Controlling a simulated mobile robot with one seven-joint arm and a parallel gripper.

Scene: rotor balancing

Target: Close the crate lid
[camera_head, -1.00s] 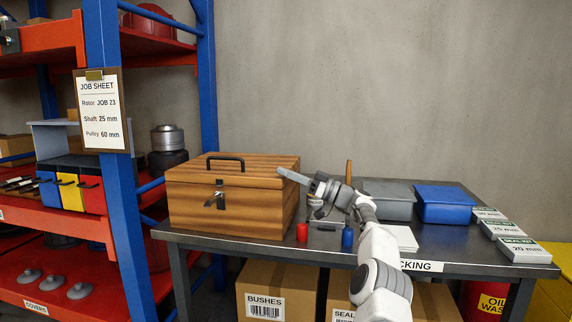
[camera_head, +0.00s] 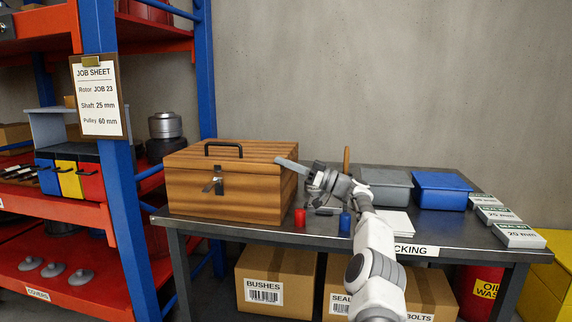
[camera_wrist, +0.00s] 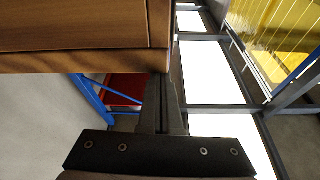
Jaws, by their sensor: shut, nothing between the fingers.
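The wooden crate (camera_head: 240,196) stands on the left end of the bench in the head view. Its lid (camera_head: 262,150), with a black handle (camera_head: 223,147) on top, lies down flat on the crate with no visible gap at the front. A metal latch (camera_head: 214,186) is on the front face. My gripper (camera_head: 279,160) is shut and empty, with its fingertips at the lid's right front edge; I cannot tell whether they touch. In the wrist view the shut fingers (camera_wrist: 167,95) are close beside the crate's wooden corner (camera_wrist: 120,60).
Grey (camera_head: 386,188) and blue (camera_head: 443,190) bins are at the back, with white kit boxes (camera_head: 518,235) at the right end. A blue rack post (camera_head: 118,200) is close left of the bench.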

